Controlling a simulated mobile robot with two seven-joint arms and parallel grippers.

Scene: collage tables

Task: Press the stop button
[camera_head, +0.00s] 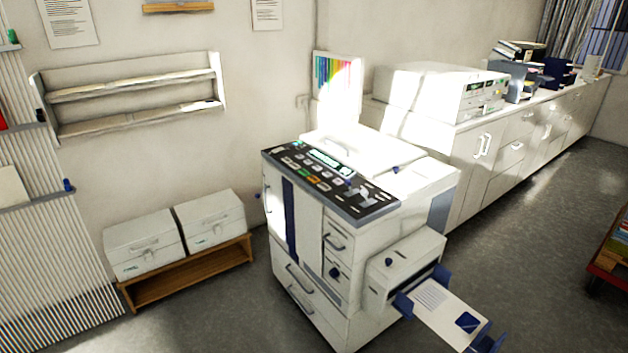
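A white copier or printing machine (310,235) stands in the middle of the camera_head view. Its dark control panel (372,206) slopes along the top front edge. The panel has a small pale display (330,162) and several rows of small buttons, mostly grey. One button is orange-red (312,180) and a green one sits beside it. The labels are too small to read, so I cannot tell for sure which is the stop button. Neither of my grippers is in view.
An output tray (440,312) with printed paper juts out at the machine's lower right. White cabinets (500,160) run along the wall behind. Two white boxes (143,245) sit on a low wooden stand (190,285) at left.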

